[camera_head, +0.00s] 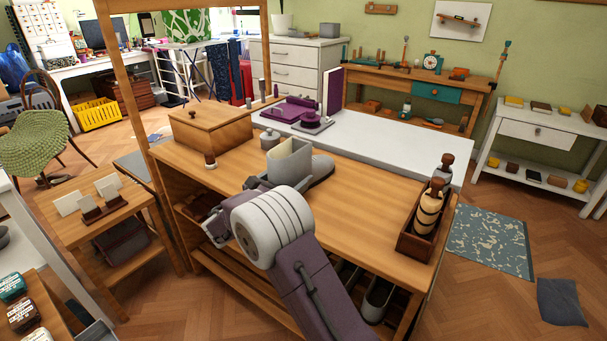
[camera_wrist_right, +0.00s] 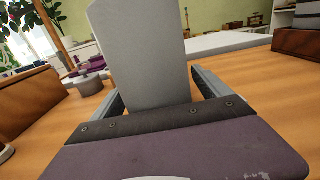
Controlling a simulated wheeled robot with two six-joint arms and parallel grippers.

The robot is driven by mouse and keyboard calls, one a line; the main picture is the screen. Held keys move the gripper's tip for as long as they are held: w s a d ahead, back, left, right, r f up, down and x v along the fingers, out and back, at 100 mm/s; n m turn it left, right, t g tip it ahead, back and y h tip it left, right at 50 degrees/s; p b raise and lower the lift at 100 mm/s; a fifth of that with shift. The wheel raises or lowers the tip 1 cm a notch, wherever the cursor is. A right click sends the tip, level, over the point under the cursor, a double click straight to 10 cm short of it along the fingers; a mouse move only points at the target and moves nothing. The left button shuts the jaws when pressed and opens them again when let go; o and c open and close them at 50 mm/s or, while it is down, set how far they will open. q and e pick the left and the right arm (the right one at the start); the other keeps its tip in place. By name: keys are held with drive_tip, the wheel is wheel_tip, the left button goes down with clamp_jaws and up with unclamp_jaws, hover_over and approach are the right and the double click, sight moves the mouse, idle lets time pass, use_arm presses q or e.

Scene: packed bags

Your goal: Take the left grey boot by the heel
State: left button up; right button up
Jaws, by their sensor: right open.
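A grey boot (camera_head: 322,167) stands upright on the wooden workbench (camera_head: 375,190), its pale shaft rising at the left and its toe pointing right. My right gripper (camera_head: 265,182) is just in front of it, partly covering its lower part in the head view. In the right wrist view the boot's tall grey back (camera_wrist_right: 140,50) rises between the two spread fingers of my right gripper (camera_wrist_right: 155,95). The jaws are open, with a gap visible at the right finger. The dark gripper body hides the boot's base. My left gripper is not in view.
A wooden box (camera_head: 212,128) and a small grey pot (camera_head: 270,140) stand left of the boot. A tray with bottles (camera_head: 428,215) is at the bench's right end. Purple items (camera_head: 300,113) lie behind. The bench between boot and tray is clear.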

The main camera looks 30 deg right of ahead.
clamp_jaws()
drive_tip(key=shift+r+p, duration=1.1)
drive_tip(key=shift+r, duration=0.95)
drive_tip(key=s+d+r+p, duration=0.1)
drive_tip(key=s+d+r, duration=0.1)
drive_tip(key=s, duration=0.3)
drive_tip(key=s+d+r+p, duration=0.1)
drive_tip(key=s+d+r, duration=0.2)
drive_tip(key=s+r, duration=0.2)
drive_tip(key=shift+s+p, duration=0.3)
drive_tip(key=shift+p, duration=0.1)
